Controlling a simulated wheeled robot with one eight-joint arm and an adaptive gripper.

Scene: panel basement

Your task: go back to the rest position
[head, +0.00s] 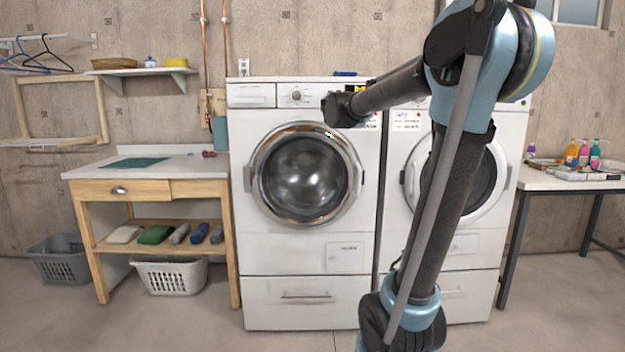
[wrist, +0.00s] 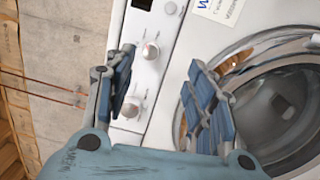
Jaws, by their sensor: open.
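My gripper (wrist: 162,75) is open and empty in the wrist view. Its two blue padded fingers are wide apart in front of a white washer's control panel with round knobs. In the head view my arm reaches up and forward from the lower right. Its dark wrist end (head: 338,109) is in front of the upper right of the left washer (head: 265,253), above its round door (head: 303,180). The fingers are mostly hidden there. The door looks closed and also shows at the right of the wrist view (wrist: 285,105).
A second washer (head: 470,250) stands behind my arm on the right. A wooden table (head: 185,163) with a shelf is left of the machines, and a side table (head: 575,183) with bottles is at the right. Baskets (head: 170,278) sit at the left. The floor in front looks clear.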

